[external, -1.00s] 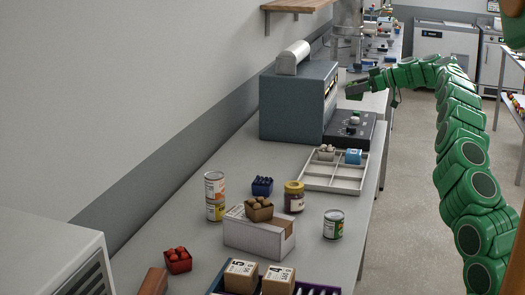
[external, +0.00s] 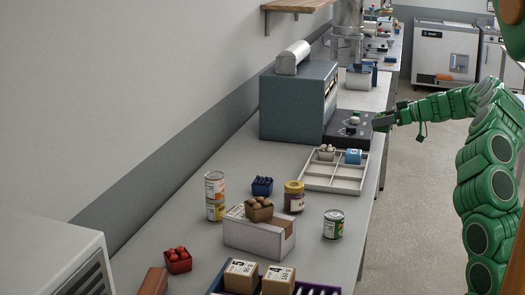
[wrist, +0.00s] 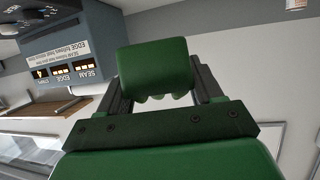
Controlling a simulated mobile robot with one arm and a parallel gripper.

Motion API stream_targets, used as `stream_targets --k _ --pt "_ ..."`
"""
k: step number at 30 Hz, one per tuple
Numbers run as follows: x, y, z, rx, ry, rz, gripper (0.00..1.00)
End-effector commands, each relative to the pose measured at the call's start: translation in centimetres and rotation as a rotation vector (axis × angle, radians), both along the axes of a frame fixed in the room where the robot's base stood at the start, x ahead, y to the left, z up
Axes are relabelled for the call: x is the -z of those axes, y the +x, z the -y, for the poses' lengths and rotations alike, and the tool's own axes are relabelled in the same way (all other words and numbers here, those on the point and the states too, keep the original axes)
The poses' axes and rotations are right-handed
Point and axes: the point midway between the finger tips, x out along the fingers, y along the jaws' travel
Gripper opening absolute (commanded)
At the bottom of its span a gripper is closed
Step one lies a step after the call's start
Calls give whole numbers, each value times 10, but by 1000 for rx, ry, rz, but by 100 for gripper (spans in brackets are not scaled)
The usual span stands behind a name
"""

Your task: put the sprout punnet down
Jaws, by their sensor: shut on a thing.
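My gripper (external: 384,119) is at the right edge of the dark control panel, beyond the compartment tray, seen small in the external view. In the wrist view my gripper (wrist: 155,95) is shut on a green block-like thing (wrist: 152,68), which I take for the sprout punnet. In the external view the held thing blends with the green arm. A pale grey compartment tray (external: 336,187) lies on the bench, nearer than my gripper. A punnet of pale round things (external: 326,153) and a blue item (external: 353,156) stand in its far compartments.
A grey-blue machine (external: 290,105) with the black control panel (external: 347,130) stands behind the tray. Nearer are a brown punnet (external: 259,211) on a carton (external: 250,235), a dark blue punnet (external: 262,187), a jar (external: 294,197), cans (external: 333,225) and a red-filled punnet (external: 178,262).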

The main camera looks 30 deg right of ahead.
Motion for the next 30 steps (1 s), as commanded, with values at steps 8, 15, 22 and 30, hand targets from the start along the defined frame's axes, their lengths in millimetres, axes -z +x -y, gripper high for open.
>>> stream_targets --k 8,15,22,30 --pt "29 -38 -24 -6 6 2 35" --pt "45 -70 -62 -45 4 2 35" --pt "49 -98 -108 -102 1 3 35" --pt "45 -119 -147 -151 0 3 35"
